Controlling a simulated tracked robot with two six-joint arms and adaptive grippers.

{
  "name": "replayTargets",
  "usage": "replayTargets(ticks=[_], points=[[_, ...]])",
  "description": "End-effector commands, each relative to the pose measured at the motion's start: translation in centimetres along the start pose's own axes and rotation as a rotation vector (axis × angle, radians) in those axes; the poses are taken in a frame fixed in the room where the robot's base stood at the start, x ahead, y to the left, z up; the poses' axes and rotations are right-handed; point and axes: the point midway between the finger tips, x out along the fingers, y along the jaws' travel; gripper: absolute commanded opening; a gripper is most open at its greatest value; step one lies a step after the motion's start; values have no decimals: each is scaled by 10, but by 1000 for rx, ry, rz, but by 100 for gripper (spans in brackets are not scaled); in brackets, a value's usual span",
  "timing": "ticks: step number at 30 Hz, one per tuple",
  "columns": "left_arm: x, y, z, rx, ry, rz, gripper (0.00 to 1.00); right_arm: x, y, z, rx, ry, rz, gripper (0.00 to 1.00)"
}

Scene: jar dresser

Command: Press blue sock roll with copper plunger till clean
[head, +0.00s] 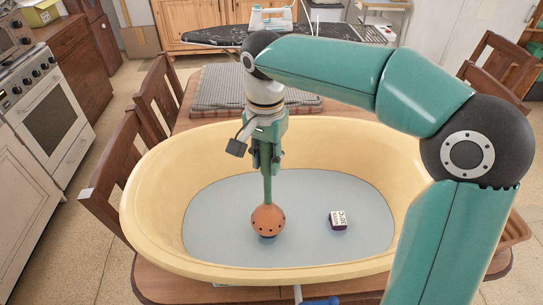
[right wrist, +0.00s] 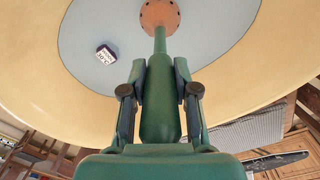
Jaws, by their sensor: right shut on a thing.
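My right gripper (head: 266,160) is shut on the green handle of the copper plunger (head: 268,220), which hangs upright over the tub. The plunger has a round, orange-brown head with dark holes. Its head is low at the grey-blue water, left of the middle; I cannot tell whether it touches anything there. The right wrist view shows the plunger head (right wrist: 160,14) beyond the fingers. The yellow oval tub (head: 150,215) stands on a wooden table. I see no blue sock roll; it may be hidden under the plunger head or water. My left gripper is not in view.
A small dark block with a white printed top (head: 338,219) sits in the tub right of the plunger. A grey ribbed mat (head: 225,85) lies behind the tub. Wooden chairs stand left and right. A blue-handled thing (head: 322,301) shows at the front edge.

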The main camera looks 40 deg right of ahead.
Motion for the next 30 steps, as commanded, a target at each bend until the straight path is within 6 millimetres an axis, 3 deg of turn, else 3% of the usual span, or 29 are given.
replayTargets(ticks=[20, 30], points=[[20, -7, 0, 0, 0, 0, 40, 28, 0, 0, 1, 1, -1, 0], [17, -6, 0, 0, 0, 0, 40, 25, 0, 0, 1, 1, 0, 0]])
